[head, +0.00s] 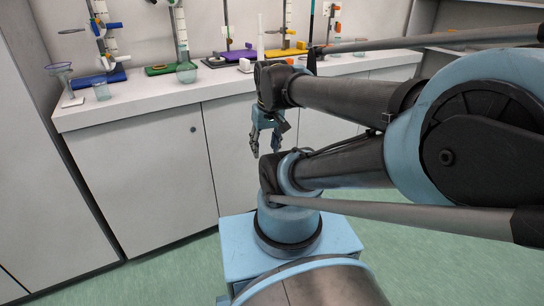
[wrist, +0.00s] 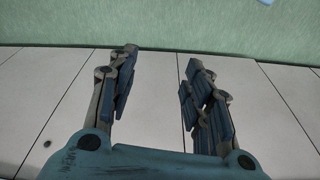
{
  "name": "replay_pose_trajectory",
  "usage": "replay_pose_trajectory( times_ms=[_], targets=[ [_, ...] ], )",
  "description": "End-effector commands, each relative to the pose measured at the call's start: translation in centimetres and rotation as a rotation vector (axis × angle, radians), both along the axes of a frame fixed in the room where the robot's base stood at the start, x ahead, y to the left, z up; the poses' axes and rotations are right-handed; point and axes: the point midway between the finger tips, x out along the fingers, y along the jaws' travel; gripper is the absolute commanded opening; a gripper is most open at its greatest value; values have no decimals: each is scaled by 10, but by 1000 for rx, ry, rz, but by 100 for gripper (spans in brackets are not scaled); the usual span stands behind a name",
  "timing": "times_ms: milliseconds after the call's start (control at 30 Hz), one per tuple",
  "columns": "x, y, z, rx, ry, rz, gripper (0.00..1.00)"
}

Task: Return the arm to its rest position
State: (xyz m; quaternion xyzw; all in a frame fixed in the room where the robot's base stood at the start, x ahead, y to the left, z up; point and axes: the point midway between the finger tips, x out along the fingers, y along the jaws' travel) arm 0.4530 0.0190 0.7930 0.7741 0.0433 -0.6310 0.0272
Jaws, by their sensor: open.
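My gripper (head: 268,143) hangs at the end of my arm in the head view, pointing down in front of the white cabinet doors and below the bench top. In the wrist view my gripper (wrist: 155,90) shows its two dark jointed fingers apart, with nothing between them. Behind the fingers are white cabinet fronts (wrist: 45,88) and a strip of green floor (wrist: 200,35). My arm is bent, with its links reaching in from the right of the head view.
A white bench (head: 140,106) runs along the wall. On it are a blue-based stand (head: 98,78), a green-based stand (head: 168,69), a flask (head: 186,73), a beaker (head: 101,91) and a funnel holder (head: 62,72). A tall cabinet (head: 30,150) stands at left. Green floor (head: 160,278) is clear.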

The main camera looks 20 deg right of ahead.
Motion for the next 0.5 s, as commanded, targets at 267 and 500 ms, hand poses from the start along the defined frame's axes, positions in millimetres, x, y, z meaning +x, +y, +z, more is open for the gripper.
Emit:
replay_pose_trajectory(
  times_ms=[267, 500],
  targets=[
    [-22, -20, -30, -19, 8, -83, 46],
    [-22, -19, -29, -20, 8, -82, 46]
  ],
)
